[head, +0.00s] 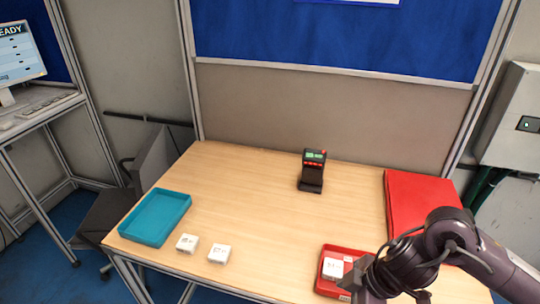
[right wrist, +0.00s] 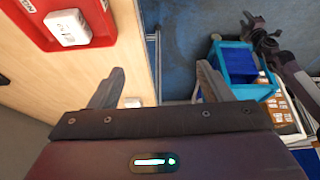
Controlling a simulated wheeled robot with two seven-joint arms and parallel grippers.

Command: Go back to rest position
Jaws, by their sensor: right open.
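My right gripper (head: 352,280) is at the front right of the table, in front of part of a red tray (head: 323,286). In the right wrist view its two fingers (right wrist: 159,72) are spread wide with nothing between them. A white box (head: 333,267) lies in the red tray, apart from the fingers. The tray (right wrist: 30,32) and the box (right wrist: 68,28) also show at the top left of the right wrist view. A dark arm end, seemingly my left gripper (right wrist: 254,24), shows small at the top right there; its jaws are unclear.
A teal tray (head: 155,218) stands at the table's left. Two white boxes (head: 187,243) (head: 219,254) lie near the front edge. A black scanner (head: 312,172) stands at the back. A red panel (head: 420,195) lies at the right. The table's middle is clear.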

